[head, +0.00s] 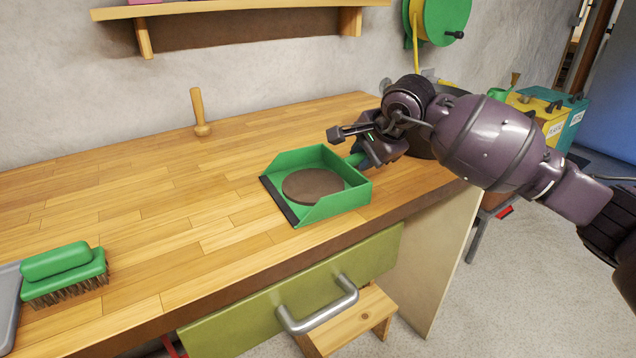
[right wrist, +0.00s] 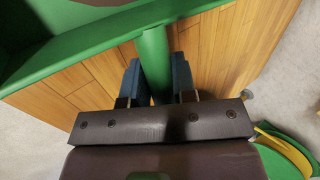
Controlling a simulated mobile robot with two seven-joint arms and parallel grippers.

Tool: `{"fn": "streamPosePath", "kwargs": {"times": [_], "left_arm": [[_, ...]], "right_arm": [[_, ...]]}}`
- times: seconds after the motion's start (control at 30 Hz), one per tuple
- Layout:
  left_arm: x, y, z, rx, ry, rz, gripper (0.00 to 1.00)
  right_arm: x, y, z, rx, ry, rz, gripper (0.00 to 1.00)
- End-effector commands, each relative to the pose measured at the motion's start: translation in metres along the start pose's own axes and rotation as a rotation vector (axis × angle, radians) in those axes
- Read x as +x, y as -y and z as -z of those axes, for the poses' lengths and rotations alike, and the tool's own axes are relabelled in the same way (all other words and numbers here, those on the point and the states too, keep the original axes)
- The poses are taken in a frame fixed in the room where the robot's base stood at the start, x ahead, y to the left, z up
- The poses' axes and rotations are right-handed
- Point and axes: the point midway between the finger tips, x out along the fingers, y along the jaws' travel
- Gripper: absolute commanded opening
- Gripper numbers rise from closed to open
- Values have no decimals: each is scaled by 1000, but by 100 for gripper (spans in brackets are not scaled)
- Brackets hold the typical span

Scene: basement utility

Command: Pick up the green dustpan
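The green dustpan (head: 340,203) lies flat on the wooden workbench near its front edge, its dark lip facing left. A round brown disc (head: 312,186) lies in its pan. Its green handle points back and right toward my right gripper (head: 357,147). In the right wrist view the handle (right wrist: 154,60) runs between the two dark blue fingers of my right gripper (right wrist: 157,78). The fingers appear to press on both sides of the handle. My left gripper is not in view.
A green brush (head: 62,272) and part of a grey object sit at the bench's left end. A wooden peg-like handle (head: 199,112) stands near the wall. A drawer with a metal handle (head: 318,305) and a wooden step are below. The bench's middle left is clear.

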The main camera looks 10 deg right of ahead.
Motion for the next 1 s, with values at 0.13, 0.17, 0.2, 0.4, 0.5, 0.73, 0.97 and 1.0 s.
{"fn": "streamPosePath", "kwargs": {"times": [0.13, 0.17, 0.2, 0.4, 0.5, 0.73, 0.97, 1.0], "left_arm": [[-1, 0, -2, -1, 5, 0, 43], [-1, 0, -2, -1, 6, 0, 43], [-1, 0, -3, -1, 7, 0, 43], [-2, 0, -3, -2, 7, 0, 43], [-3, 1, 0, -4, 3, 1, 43], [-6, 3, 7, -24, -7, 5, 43], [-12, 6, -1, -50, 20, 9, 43], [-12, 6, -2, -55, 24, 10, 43]], "right_arm": [[0, 0, 0, 0, 0, -1, 2], [0, 0, 0, 0, 1, 1, 1], [0, 0, 0, 0, 1, 0, 1], [-2, 1, 0, 0, 0, 1, 1], [-10, 6, 0, 0, -1, 3, 1], [-50, 33, 0, 0, -2, 12, 1], [-102, 66, -1, -1, -3, 12, 1], [-111, 72, -1, -1, -3, 12, 1]]}}
